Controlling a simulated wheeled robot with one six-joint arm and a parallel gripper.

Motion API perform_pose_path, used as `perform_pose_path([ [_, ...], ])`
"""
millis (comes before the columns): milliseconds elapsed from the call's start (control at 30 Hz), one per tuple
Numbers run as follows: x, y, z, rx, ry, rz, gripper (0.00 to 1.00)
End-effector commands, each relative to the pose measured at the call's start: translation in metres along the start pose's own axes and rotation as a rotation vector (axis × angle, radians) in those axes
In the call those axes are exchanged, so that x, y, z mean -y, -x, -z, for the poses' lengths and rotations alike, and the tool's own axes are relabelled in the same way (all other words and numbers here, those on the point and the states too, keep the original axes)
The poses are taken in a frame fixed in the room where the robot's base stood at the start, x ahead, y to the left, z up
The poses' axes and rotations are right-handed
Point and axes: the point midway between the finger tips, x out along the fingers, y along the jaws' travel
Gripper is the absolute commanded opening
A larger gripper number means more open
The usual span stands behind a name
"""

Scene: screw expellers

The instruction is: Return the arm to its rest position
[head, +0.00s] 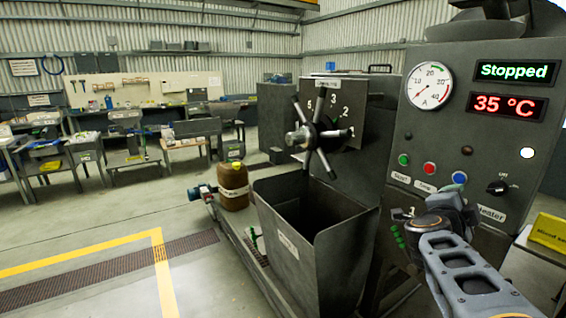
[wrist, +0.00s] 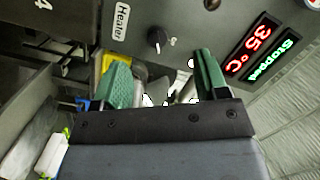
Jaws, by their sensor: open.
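My arm (head: 465,265) reaches in from the lower right of the head view, in front of the grey control panel (head: 465,120). The same knob shows in the head view (head: 497,188).
An open grey hopper bin (head: 285,240) stands left of my gripper, below a spoked handwheel (head: 316,134). A brown jar (head: 233,185) stands behind it. The displays read "Stopped" (head: 513,72) and 35 °C (head: 507,107). A yellow box (head: 549,231) is at right. Floor at left is clear.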

Motion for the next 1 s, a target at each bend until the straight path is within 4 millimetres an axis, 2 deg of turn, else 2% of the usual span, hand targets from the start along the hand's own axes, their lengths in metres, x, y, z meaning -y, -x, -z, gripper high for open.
perform_pose_path([
  [67, 0.0, 0.003, -0.031, 0.156, 0.08, 0.042, 0.67],
  [167, -0.006, 0.024, -0.079, 0.416, 0.234, 0.101, 0.67],
  [200, -0.011, 0.038, -0.1, 0.529, 0.306, 0.121, 0.67],
  [267, -0.023, 0.063, -0.128, 0.7, 0.424, 0.142, 0.67],
  [300, -0.035, 0.082, -0.144, 0.81, 0.507, 0.148, 0.67],
  [400, -0.069, 0.132, -0.17, 1.066, 0.723, 0.142, 0.67],
  [533, -0.118, 0.187, -0.177, 1.321, 1.005, 0.101, 0.67],
  [600, -0.14, 0.211, -0.172, 1.418, 1.15, 0.075, 0.67],
  [700, -0.164, 0.236, -0.161, 1.504, 1.341, 0.057, 0.67],
  [800, -0.168, 0.248, -0.16, 1.51, 1.435, 0.106, 0.67],
  [1000, -0.161, 0.258, -0.164, 1.513, 1.45, 0.161, 0.67],
])
